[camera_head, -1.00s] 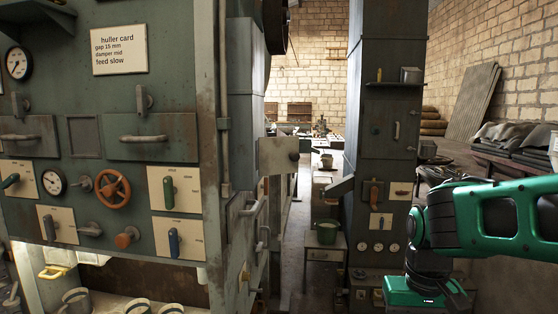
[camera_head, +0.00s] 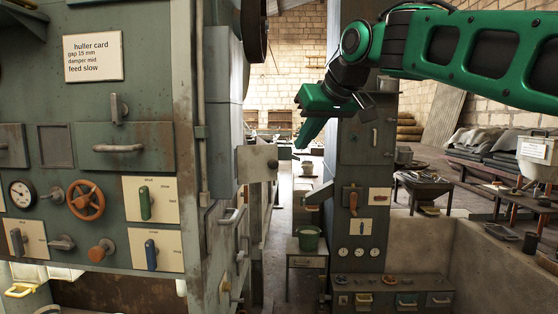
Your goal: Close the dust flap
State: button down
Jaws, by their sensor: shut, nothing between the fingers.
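A pale grey plate with a dark knob juts out from the right side of the green machine; it looks like the dust flap (camera_head: 254,162), standing open, though no label on it can be read. My gripper (camera_head: 299,150) is shut and empty. It points down and to the left, in the picture just right of and slightly above the plate's knob. A gap shows between them, and I cannot tell their difference in depth. The plate's hinge edge and its opening are not clear from here.
The green huller machine (camera_head: 120,165) with levers, a gauge and an orange handwheel (camera_head: 86,200) fills the left. A tall grey cabinet (camera_head: 363,150) stands behind my arm.

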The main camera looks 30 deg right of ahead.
send_near(275, 164)
notch_tip(275, 164, down, 4)
jog(key=w, duration=0.3)
jog(key=shift+d+f, duration=0.1)
jog(key=shift+w, duration=0.5)
jog(key=shift+w, duration=0.15)
